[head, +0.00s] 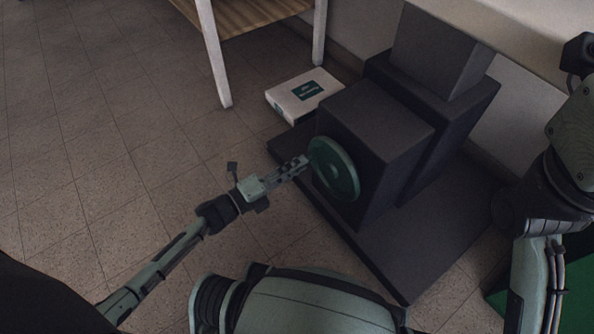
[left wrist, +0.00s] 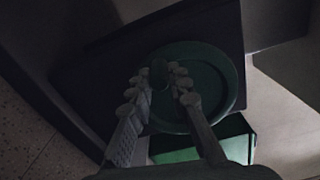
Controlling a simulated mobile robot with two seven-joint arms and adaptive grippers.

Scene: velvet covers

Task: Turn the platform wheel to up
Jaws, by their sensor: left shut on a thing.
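The platform wheel (head: 340,175) is a dark green disc on the side of a dark grey block (head: 375,120). It also shows in the left wrist view (left wrist: 222,75). My left gripper (head: 300,163) reaches it from the left in the head view. In the left wrist view its two fingers (left wrist: 161,78) are closed on a small dark green knob (left wrist: 159,76) on the wheel's face. The fingers partly hide the knob and the wheel. My right arm is at the right edge of the head view; its gripper does not show.
The block stands on a wide dark base (head: 420,245) with stepped dark boxes (head: 440,50) behind. A white box (head: 285,98) with a teal label lies on the tiled floor beside a wooden table (head: 214,55). The floor at left is clear.

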